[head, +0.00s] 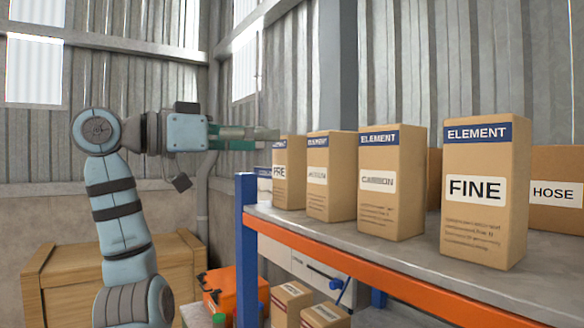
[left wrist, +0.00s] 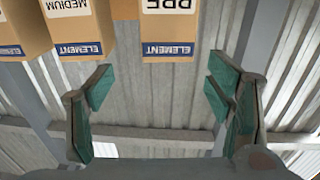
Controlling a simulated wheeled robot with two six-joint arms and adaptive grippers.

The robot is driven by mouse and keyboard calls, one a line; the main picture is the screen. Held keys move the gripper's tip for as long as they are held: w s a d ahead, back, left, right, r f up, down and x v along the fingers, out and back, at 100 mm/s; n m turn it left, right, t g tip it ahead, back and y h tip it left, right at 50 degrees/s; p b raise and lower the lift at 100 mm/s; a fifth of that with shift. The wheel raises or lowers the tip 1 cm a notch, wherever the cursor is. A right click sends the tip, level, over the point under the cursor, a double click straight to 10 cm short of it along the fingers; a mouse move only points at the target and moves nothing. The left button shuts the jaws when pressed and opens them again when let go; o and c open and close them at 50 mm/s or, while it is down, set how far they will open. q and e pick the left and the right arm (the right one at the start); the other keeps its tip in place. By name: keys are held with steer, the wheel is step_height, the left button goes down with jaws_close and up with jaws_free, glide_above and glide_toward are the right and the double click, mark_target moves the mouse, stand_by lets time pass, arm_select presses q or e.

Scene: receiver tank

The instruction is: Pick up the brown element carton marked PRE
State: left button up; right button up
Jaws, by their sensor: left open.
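The brown PRE carton (head: 289,188) stands upright at the left end of the shelf's row of cartons. It has a white PRE label and a blue ELEMENT band. In the left wrist view the PRE carton (left wrist: 168,28) appears upside down at top centre, cut off by the edge. My left gripper (head: 262,138) is open and level with the carton's top, its fingertips overlapping the carton's upper left in the head view. In the left wrist view its green fingers (left wrist: 160,75) are spread wide and empty, with the carton just ahead between their lines. My right gripper is not in view.
The MEDIUM carton (head: 330,190), CARBON carton (head: 391,195) and FINE carton (head: 484,210) stand rightward along the grey shelf (head: 370,248). A HOSE box (head: 556,185) is behind. A blue post (head: 246,250) rises at the shelf's left end. A wooden crate (head: 110,275) stands below.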

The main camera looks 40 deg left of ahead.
mark_target(279, 145)
arm_select(q)
steer(key=x, duration=0.2)
steer(key=shift+w+d, duration=0.25)
steer(key=shift+w, duration=0.05)
steer(key=w, duration=0.2)
steer(key=w+p, duration=0.1)
steer(key=w, duration=0.1)
steer(key=w+f, duration=0.1)
steer(key=w, duration=0.1)
steer(key=shift+d+f, duration=0.1)
steer(key=shift+d, duration=0.3)
steer(key=shift+s, duration=0.25)
steer(key=shift+c, duration=0.2)
steer(key=shift+s, duration=0.15)
steer(key=c, duration=1.3)
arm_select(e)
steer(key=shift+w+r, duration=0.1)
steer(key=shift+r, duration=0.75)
